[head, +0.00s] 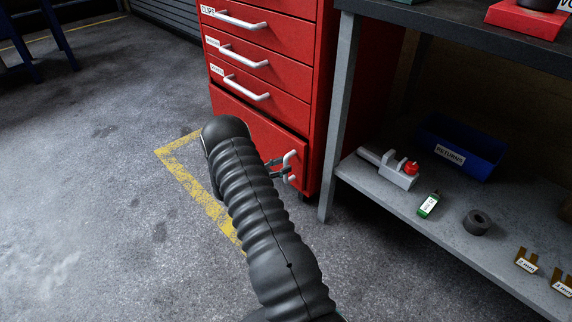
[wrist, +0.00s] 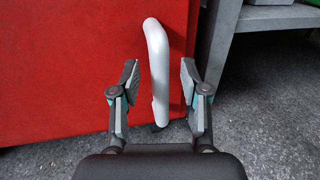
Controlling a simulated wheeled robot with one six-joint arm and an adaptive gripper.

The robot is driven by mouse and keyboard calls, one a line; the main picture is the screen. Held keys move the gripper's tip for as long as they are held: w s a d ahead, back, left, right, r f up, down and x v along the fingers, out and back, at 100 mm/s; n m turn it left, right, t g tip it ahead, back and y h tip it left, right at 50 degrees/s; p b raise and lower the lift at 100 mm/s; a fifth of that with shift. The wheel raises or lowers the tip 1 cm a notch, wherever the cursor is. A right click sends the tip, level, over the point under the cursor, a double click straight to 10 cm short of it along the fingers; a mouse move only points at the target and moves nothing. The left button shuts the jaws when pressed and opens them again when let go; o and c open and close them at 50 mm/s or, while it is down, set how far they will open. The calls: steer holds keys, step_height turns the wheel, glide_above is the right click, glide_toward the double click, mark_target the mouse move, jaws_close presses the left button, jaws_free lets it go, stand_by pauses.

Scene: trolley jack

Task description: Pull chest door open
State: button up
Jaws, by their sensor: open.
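The red chest (head: 262,60) has drawers with white handles above a lower door (head: 258,132). The door also fills the left of the wrist view (wrist: 60,70). It looks slightly out of line with the drawer fronts at its left, but I cannot tell how far it stands open. A white upright door handle (head: 291,160) sits near the door's right edge. In the wrist view the handle (wrist: 158,62) stands between the two fingers of my gripper (wrist: 157,85). The fingers are open, with a gap on each side of the handle. My arm hides part of the door in the head view.
A grey workbench (head: 345,110) stands right of the chest, its leg close by. Its lower shelf holds a blue bin (head: 460,148), a grey vise-like tool (head: 388,167), a green box (head: 429,204) and a dark roll (head: 477,222). The floor left of the chest is clear.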

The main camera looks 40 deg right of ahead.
steer(key=shift+s+d, duration=0.1)
steer(key=shift+d, duration=0.95)
jaws_close()
steer(key=shift+a, duration=0.1)
